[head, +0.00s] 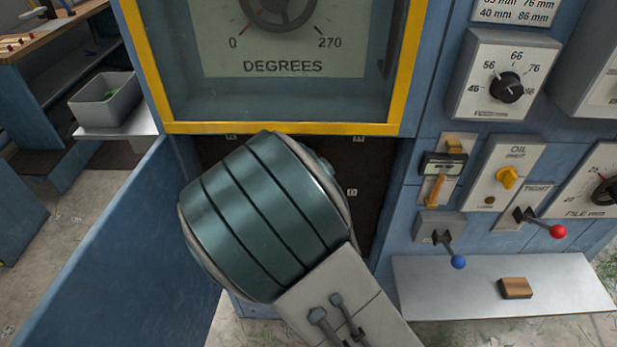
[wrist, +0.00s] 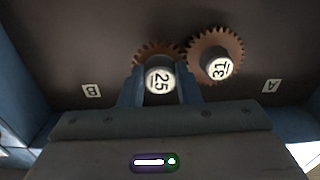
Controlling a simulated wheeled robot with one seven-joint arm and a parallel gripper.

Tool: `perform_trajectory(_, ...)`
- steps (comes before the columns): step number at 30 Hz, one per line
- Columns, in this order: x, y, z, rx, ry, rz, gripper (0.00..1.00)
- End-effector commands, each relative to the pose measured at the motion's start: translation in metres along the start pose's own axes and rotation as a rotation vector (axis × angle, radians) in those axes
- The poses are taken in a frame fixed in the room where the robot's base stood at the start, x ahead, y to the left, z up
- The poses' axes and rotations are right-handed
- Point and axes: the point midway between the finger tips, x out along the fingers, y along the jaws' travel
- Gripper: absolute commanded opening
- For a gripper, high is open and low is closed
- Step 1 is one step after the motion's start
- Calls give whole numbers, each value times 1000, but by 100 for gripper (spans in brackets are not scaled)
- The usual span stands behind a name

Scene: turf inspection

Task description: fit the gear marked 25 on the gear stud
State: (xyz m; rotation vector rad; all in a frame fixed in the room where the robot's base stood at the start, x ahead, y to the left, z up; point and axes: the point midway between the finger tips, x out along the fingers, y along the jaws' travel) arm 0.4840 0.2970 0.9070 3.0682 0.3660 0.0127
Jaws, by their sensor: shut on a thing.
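In the wrist view my gripper (wrist: 160,88) is shut on the gear marked 25 (wrist: 158,80), with a finger on each side of its pale hub. The brown toothed rim of this gear shows behind the fingers. A second brown gear marked 31 (wrist: 217,68) sits just right of it against the dark back panel. The two rims are very close; I cannot tell whether their teeth mesh. The gear stud is not visible, and I cannot tell whether gear 25 is around it. In the head view my arm hides the gripper and both gears.
Labels B (wrist: 91,90) and A (wrist: 271,86) flank the gears on the dark panel, between blue side walls. In the head view a yellow-framed degrees dial window (head: 270,128) is above the recess (head: 372,170). Knobs and levers stand right, above a shelf (head: 450,290) with a wooden block (head: 515,288).

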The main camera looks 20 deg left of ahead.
Motion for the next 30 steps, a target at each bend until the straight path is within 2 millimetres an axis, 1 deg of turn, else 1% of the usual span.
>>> perform_trajectory(14,0,0,0,0,1,1,4)
perform_trajectory(30,13,0,0,1,1,1,4)
